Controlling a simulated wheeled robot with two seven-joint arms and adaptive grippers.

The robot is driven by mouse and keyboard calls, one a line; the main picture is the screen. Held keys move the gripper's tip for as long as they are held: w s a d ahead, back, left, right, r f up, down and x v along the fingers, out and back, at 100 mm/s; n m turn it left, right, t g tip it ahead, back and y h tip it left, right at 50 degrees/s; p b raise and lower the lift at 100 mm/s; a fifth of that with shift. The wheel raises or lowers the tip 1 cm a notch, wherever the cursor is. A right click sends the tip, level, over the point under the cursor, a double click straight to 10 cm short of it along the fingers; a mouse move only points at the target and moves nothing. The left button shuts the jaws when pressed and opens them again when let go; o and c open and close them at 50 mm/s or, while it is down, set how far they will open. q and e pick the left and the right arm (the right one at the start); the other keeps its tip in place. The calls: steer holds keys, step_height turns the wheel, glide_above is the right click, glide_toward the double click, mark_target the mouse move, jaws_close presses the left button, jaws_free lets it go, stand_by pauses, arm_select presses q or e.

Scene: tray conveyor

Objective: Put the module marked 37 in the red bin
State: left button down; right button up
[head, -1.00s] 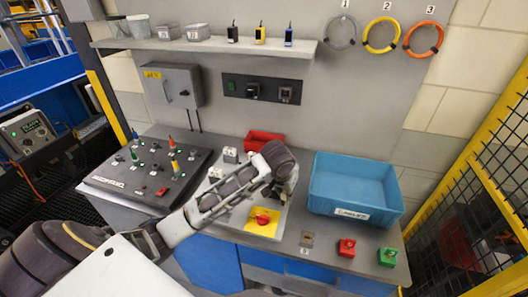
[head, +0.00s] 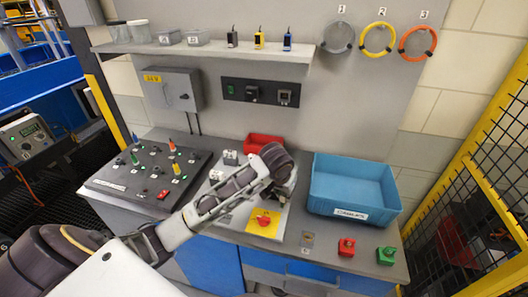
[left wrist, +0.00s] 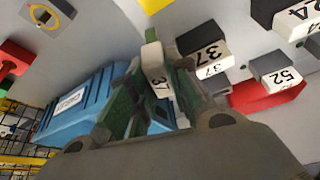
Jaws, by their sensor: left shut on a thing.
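My left gripper (left wrist: 160,95) is shut on a small block in the left wrist view. The held module (left wrist: 158,78) has a pale face reading 37. Another block with a dark top marked 37 (left wrist: 203,46) is just beyond the right finger; I cannot tell if they touch. In the head view my left gripper (head: 282,190) is low over the bench, right of the pale modules, its fingers mostly hidden by my wrist. My right gripper is not seen.
A large blue bin (head: 352,184) stands right of my gripper. Modules (head: 230,157) stand left of it; one reads 52 (left wrist: 278,68). A yellow plate with a red knob (head: 263,219), red (head: 346,247) and green (head: 386,256) buttons and a switch panel (head: 150,170) are nearby.

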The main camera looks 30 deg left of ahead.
arm_select(q)
steer(key=shift+s+r+p, duration=0.1)
steer(key=shift+r+p, duration=0.45)
steer(key=shift+r, duration=0.15)
steer(key=shift+r+p, duration=1)
steer(key=shift+p, duration=0.05)
steer(key=shift+w+d, duration=0.15)
steer(key=shift+w, duration=0.05)
steer(key=shift+s+a+f, duration=0.15)
steer(key=shift+a, duration=0.05)
